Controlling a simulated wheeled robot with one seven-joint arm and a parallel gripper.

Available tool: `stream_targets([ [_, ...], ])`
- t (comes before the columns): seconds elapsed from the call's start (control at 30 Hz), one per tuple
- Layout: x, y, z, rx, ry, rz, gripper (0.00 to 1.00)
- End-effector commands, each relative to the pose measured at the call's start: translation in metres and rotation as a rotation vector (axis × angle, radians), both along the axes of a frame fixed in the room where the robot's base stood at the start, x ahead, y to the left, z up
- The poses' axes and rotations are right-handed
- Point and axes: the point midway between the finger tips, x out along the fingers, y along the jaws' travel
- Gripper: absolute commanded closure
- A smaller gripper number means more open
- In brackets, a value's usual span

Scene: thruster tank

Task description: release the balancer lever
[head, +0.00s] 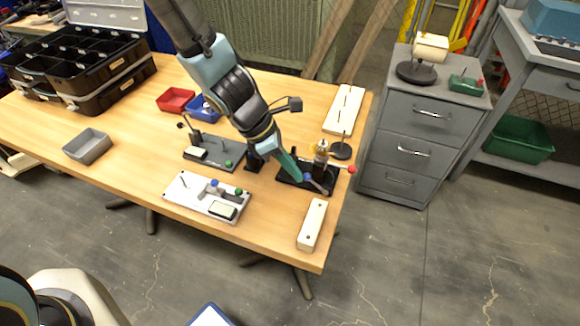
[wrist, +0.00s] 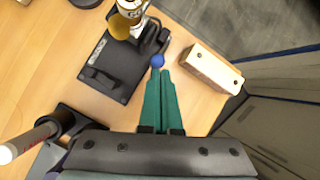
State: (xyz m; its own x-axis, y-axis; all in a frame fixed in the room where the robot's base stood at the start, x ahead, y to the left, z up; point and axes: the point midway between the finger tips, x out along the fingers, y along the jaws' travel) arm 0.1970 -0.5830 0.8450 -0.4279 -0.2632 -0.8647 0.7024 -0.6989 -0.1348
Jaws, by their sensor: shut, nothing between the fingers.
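A device on a black base (head: 293,180) stands near the right end of the table and also shows in the wrist view (wrist: 100,78). It carries a metal and amber upright part (head: 321,152), a blue ball knob (head: 307,177) and a rod with a red ball (head: 352,169). I cannot tell for certain which part is the balancer lever. My gripper (head: 300,179) has green fingers, shut and empty, pointing down at this device. In the wrist view the fingertips (wrist: 159,76) are right by the blue knob (wrist: 157,60); whether they touch it is unclear.
A cream block (head: 312,225) lies close to the device, at the table's edge. A dark fixture (head: 213,152) and a white fixture (head: 207,196) stand to the left. A cream board (head: 344,108) lies behind. The front left tabletop is clear around a grey tray (head: 88,146).

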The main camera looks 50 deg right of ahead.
Motion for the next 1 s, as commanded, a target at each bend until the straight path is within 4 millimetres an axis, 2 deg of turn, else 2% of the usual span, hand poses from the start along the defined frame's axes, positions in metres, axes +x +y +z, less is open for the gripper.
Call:
stream_targets([
  [0.2,-0.018,-0.005,0.015,-0.001,0.007,-0.006,1.00],
  [0.5,-0.039,-0.012,0.026,0.001,0.007,-0.006,1.00],
  [0.77,-0.037,-0.011,0.024,0.002,0.004,-0.003,1.00],
  [1.0,-0.036,-0.011,0.035,0.001,0.003,-0.003,1.00],
])
